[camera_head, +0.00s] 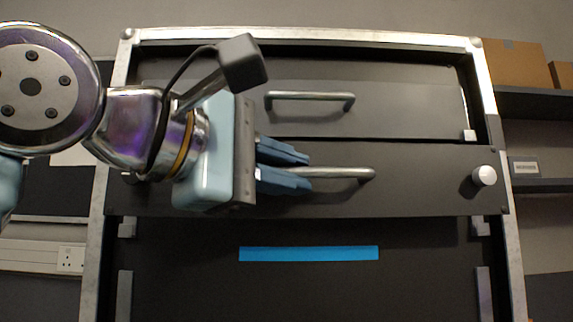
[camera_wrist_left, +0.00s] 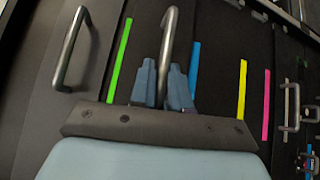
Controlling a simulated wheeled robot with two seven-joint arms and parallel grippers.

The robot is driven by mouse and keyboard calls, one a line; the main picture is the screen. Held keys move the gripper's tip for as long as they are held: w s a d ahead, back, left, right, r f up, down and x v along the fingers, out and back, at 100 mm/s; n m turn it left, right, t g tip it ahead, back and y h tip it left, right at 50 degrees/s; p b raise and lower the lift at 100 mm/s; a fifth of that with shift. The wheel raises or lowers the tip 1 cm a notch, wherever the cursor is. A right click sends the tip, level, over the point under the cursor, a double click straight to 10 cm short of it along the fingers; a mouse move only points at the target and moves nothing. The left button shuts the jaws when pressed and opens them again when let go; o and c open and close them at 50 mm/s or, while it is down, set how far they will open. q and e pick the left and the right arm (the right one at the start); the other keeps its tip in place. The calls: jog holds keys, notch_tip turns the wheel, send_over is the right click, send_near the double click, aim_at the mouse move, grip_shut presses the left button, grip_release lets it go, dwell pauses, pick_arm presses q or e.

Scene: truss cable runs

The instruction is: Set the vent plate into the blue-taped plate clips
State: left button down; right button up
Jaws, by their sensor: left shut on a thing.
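The vent plate (camera_head: 420,182) is a long dark panel with a bar handle (camera_head: 345,174) and a pale round knob near its right end. My left gripper (camera_head: 308,170) is shut on that handle, which also shows between the fingers in the left wrist view (camera_wrist_left: 171,25). The plate lies roughly level across the frame, overlapping both side rails. The blue tape strip (camera_head: 308,254) is on the dark back below the plate. Small grey clips show at the left (camera_head: 128,230) and right (camera_head: 480,228) rails, just under the plate. No vent openings can be made out. My right gripper is not in view.
Another dark panel with a handle (camera_head: 310,96) sits above the held plate. The wrist view shows green (camera_wrist_left: 119,60), yellow (camera_wrist_left: 242,88) and pink (camera_wrist_left: 266,105) tape strips. Metal rails (camera_head: 500,140) border the frame. Shelves with cardboard boxes (camera_head: 515,62) stand at right.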

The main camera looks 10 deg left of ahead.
aim_at(267, 197)
pick_arm(q)
jog(key=shift+w+a+f, duration=0.1)
jog(key=shift+w+a, duration=0.15)
jog(key=shift+w, duration=0.5)
jog(key=shift+w+a+r, duration=0.1)
jog(key=shift+w+a, duration=0.1)
jog(key=shift+w, duration=0.6)
jog(key=shift+w+a+f, duration=0.1)
jog(key=shift+w+a, duration=0.15)
jog(key=shift+w, duration=0.5)
jog(key=shift+w, duration=0.1)
jog(key=shift+f+b, duration=0.6)
jog(key=shift+f, duration=0.15)
dwell(1.0)
jog(key=shift+w+a+f, duration=0.1)
jog(key=shift+w+f, duration=0.05)
jog(key=shift+f, duration=0.1)
dwell(1.0)
jog(key=c, duration=1)
grip_release()
